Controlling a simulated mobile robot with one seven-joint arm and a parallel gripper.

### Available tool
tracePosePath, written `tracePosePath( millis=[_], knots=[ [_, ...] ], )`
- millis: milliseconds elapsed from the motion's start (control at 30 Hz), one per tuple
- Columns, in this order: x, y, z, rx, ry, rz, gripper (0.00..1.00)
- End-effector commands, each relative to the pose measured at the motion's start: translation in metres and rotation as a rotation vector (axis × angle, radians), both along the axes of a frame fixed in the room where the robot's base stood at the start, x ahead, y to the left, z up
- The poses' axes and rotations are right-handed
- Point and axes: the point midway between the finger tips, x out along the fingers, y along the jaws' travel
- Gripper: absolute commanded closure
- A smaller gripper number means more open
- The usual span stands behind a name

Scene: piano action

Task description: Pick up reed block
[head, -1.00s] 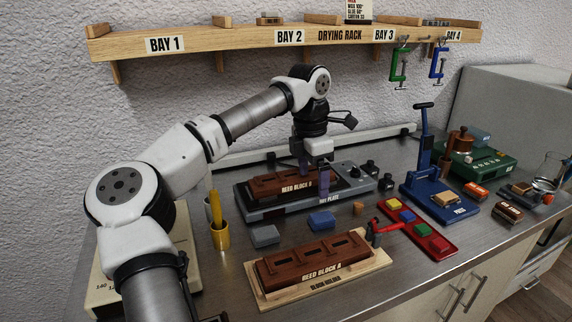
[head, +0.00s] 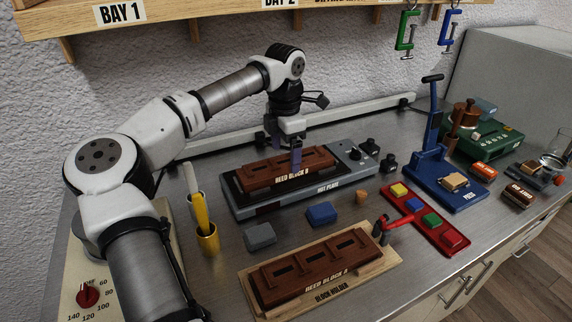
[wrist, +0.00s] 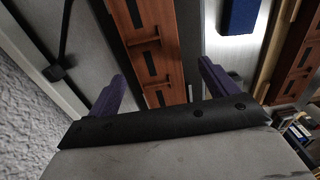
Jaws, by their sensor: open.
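One brown reed block (head: 262,172) lies on the grey hot plate (head: 262,208) near the back of the bench. A second brown reed block (head: 320,262) sits in the wooden block holder (head: 385,263) at the front. My gripper (wrist: 162,92) is open above the block on the hot plate. In the wrist view that slotted block (wrist: 150,50) passes between the two purple fingers, one on each side, with gaps showing. In the head view the near finger (head: 296,157) stands before the block's middle; the far finger is hidden. Contact cannot be told.
A grey block (head: 260,237), a blue block (head: 321,214) and a small cork-like piece (head: 361,195) lie between hot plate and holder. A red tray (head: 445,235) and blue press (head: 440,170) stand to the right. A yellow cup (head: 208,240) stands left.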

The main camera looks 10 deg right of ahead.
Motion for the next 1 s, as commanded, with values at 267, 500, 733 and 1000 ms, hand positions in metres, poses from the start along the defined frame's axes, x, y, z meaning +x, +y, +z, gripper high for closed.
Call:
tracePosePath(
  millis=[267, 500, 733, 1000],
  knots=[
    [0.001, 0.0, -0.031, -0.001, 0.001, -0.002, 0.15],
    [0.001, 0.0, -0.031, -0.001, 0.0, -0.001, 0.25],
    [0.001, 0.0, -0.031, -0.001, 0.0, -0.001, 0.55],
    [0.001, 0.0, -0.03, -0.001, 0.0, -0.002, 0.71]
  ],
)
